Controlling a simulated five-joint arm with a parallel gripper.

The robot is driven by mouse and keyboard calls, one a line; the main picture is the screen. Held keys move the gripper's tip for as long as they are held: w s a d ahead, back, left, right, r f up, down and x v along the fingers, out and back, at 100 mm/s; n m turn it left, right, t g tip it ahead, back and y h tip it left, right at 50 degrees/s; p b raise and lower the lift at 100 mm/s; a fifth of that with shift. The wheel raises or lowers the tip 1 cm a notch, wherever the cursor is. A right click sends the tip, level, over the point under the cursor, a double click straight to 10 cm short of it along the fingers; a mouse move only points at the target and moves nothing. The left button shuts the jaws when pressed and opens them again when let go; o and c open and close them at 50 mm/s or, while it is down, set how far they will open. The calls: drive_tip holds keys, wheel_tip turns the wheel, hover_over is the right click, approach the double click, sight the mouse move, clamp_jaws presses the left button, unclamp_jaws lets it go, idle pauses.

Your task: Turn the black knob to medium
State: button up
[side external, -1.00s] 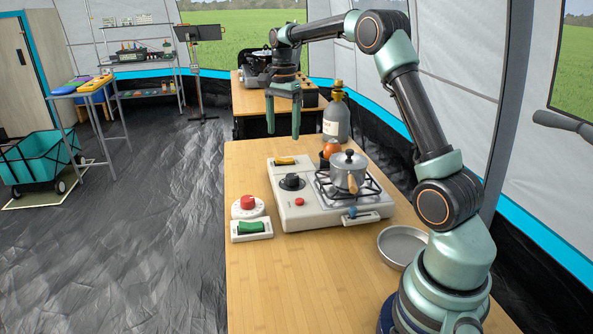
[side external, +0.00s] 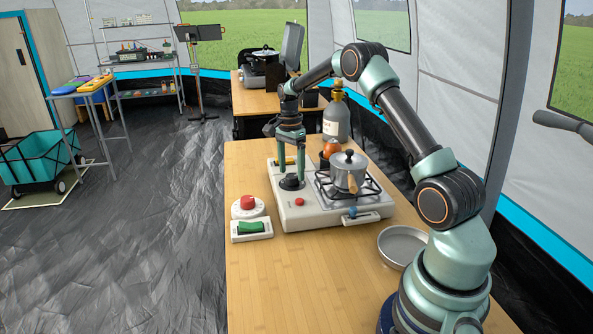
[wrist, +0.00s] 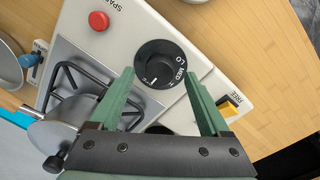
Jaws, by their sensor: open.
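The black knob (side external: 291,184) sits on the top of the white stove (side external: 290,215). In the wrist view the black knob (wrist: 160,62) shows a small white mark at its lower left edge, and the labels "O" and "MED" stand on its right side. My gripper (side external: 291,172) points down over the knob. In the wrist view my gripper (wrist: 158,75) is open, with one green finger at each side of the knob. The wrist view does not settle whether the fingers touch it. The side view shows the knob partly hidden by the fingers.
A lidded pot (side external: 349,170) stands on the burner, right of the knob. A red button (side external: 299,202) and a yellow switch (wrist: 230,104) are close to the knob. A gas bottle (side external: 337,120) stands behind.

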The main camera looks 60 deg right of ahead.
drive_tip(key=shift+f, duration=0.85)
drive_tip(key=shift+c, duration=0.2)
clamp_jaws()
